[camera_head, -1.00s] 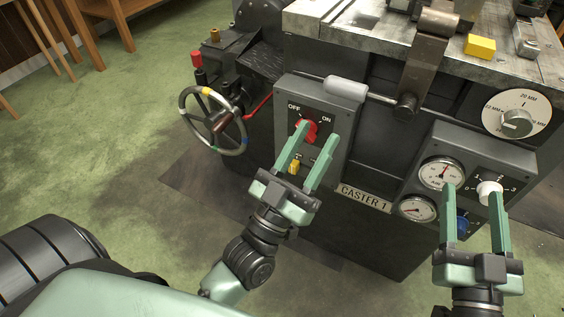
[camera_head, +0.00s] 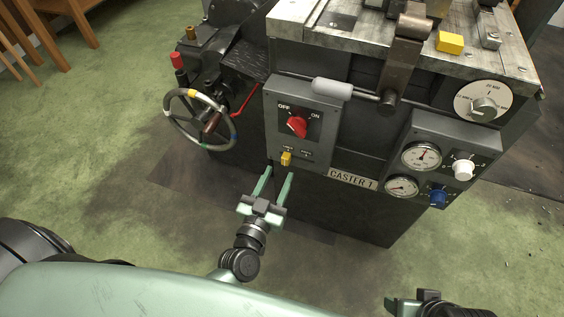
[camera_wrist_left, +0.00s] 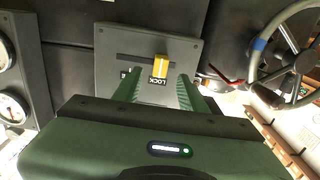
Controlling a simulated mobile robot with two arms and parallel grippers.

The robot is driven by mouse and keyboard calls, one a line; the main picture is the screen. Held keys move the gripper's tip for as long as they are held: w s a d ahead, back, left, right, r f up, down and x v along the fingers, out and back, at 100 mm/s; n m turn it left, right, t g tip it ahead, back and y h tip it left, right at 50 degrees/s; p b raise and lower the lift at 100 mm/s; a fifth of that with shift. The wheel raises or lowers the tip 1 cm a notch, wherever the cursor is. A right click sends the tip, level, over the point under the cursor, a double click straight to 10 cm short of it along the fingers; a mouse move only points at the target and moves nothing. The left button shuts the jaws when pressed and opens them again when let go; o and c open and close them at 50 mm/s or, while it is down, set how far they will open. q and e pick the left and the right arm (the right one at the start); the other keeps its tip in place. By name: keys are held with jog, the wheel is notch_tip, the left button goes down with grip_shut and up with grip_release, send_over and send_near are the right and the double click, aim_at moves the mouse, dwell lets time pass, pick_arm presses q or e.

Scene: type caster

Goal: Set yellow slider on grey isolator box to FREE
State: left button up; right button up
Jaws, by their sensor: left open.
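The grey isolator box (camera_head: 328,110) is on the front of the machine, with a red rotary knob (camera_head: 297,127) in its upper part. The yellow slider (camera_head: 286,158) is low on the box, at the left end of its slot. In the left wrist view the slider (camera_wrist_left: 161,66) stands by the LOCK label (camera_wrist_left: 158,81); the other label is partly hidden by a finger. My left gripper (camera_head: 279,171) is open and empty, just below and in front of the slider, its fingers apart to either side. My right gripper (camera_head: 390,303) is low at the bottom right; its opening is unclear.
A handwheel (camera_head: 172,128) stands left of the box. A grey lever handle (camera_head: 332,89) sticks out near the box's top right. A gauge panel (camera_head: 435,125) with white and blue knobs is to the right. The CASTER 1 plate (camera_head: 353,180) is below right. Floor in front is clear.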

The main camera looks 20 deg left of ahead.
aim_at(285, 162)
pick_arm(q)
jog(key=w, duration=0.5)
jog(key=shift+d+b, duration=0.1)
jog(key=shift+b, duration=0.2)
grip_shut()
dwell(1.1)
